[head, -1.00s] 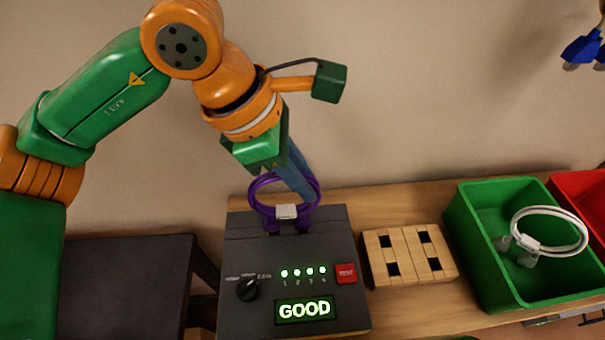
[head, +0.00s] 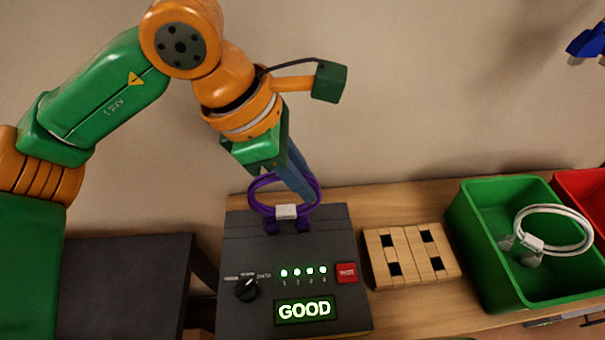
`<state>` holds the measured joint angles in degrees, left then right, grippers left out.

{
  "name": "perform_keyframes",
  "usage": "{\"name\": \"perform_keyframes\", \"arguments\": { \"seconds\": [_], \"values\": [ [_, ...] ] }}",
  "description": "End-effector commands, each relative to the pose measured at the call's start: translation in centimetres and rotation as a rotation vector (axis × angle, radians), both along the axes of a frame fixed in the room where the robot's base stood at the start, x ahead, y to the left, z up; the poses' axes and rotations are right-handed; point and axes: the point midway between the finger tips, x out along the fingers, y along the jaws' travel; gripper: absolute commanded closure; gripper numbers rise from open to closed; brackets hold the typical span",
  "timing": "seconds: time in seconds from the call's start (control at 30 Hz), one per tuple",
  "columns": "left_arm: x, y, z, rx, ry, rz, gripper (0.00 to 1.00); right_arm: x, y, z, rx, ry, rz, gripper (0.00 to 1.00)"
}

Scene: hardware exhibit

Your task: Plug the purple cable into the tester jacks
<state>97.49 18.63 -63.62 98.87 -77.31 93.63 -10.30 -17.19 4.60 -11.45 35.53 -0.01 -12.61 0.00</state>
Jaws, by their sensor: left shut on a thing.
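The purple cable (head: 311,204) is a coiled loop with a white tie or label and two purple plugs. It stands upright at the back of the dark tester (head: 252,262), its plugs at the top panel where the jacks are. The tester shows several lit green lights and a green "GOOD" display. My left gripper (head: 300,190) comes down from above and is shut on the purple cable; its blue fingers cover part of the loop. My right gripper (head: 585,45) shows only partly at the upper right edge, far from the tester, its blue fingertips apart.
A wooden block with dark square holes (head: 412,268) sits right of the tester. A green bin (head: 487,254) holds a white coiled cable (head: 530,243). A red bin (head: 580,190) stands at the far right. A dark surface (head: 120,285) lies to the left.

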Motion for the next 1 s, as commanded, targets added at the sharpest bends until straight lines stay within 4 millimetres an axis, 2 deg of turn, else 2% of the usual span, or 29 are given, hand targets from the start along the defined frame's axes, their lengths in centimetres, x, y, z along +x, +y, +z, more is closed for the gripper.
{"name": "perform_keyframes", "arguments": {
  "seconds": [1.0],
  "values": [
    [0.02, -0.02, -0.57, 0.0, 0.01, 0.011, 1.0, 0.0, 0.0, -0.82, 0.0, 0.0, 0.0, 0.46]
  ]
}}
